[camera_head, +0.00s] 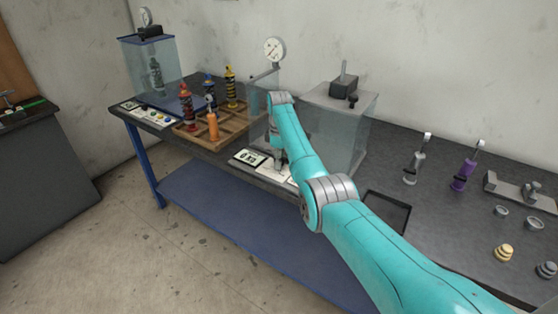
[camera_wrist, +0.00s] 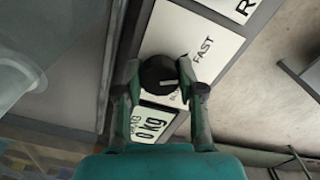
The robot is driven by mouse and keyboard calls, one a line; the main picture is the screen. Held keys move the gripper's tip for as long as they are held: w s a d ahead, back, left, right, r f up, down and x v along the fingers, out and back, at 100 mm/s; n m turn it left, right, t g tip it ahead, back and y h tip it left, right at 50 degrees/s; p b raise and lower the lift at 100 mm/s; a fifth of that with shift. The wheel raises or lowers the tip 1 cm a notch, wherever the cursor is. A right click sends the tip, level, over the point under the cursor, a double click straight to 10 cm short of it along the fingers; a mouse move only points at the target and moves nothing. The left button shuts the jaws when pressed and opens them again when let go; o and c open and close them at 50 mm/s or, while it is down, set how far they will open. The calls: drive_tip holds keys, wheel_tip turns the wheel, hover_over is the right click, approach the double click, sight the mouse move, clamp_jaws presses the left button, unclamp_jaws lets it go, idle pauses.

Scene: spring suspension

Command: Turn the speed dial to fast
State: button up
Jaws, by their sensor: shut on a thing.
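The speed dial (camera_wrist: 158,72) is a dark round knob on a white panel (camera_wrist: 186,32), seen in the wrist view. A pale pointer mark shows near its lower right edge. The printed word FAST (camera_wrist: 203,48) lies to the right of the dial, and another label below it is mostly hidden. My gripper (camera_wrist: 160,82) is shut on the dial, with one finger on its left and one on its right.
A display (camera_wrist: 153,121) reading 0 kg sits beside the dial. A clear-walled machine (camera_head: 335,135) stands just behind my arm. A wooden tray (camera_head: 205,138) with several spring dampers is to the left. Two more dampers and small round parts lie at right.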

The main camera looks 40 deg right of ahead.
drive_tip(key=o, duration=1.1)
drive_tip(key=shift+o, duration=0.2)
drive_tip(key=shift+r, duration=0.1)
wheel_tip(320, 180, up, 12)
